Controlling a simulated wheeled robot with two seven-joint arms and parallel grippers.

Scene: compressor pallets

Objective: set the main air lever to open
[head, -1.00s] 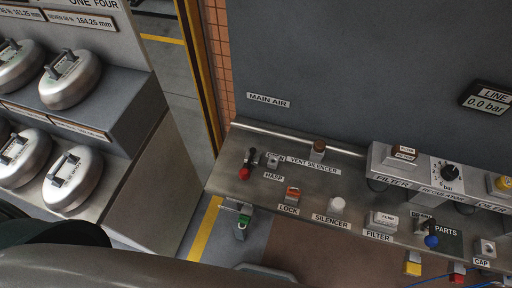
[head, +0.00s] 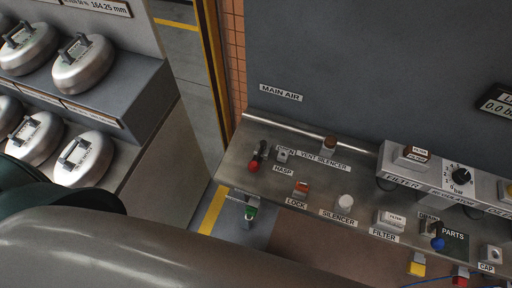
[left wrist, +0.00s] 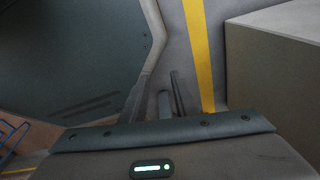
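The main air lever (head: 262,150) is a short dark handle at the left end of the steel bench, with a red knob (head: 253,167) at its near end. It stands beside a partly hidden label that seems to read OPEN (head: 287,149), above the HASP label (head: 283,169). The MAIN AIR sign (head: 281,93) is on the grey panel behind. My left gripper (left wrist: 170,95) shows in the left wrist view as two dark, narrow fingers close together over the floor, with nothing visible between them.
A green-knobbed fitting (head: 250,213) hangs below the bench's left front edge. The lock (head: 302,187), silencer (head: 346,202) and filter (head: 391,219) stand along the bench. Round metal units sit on the rack at left. A floor gap with a yellow line (head: 212,211) separates rack and bench.

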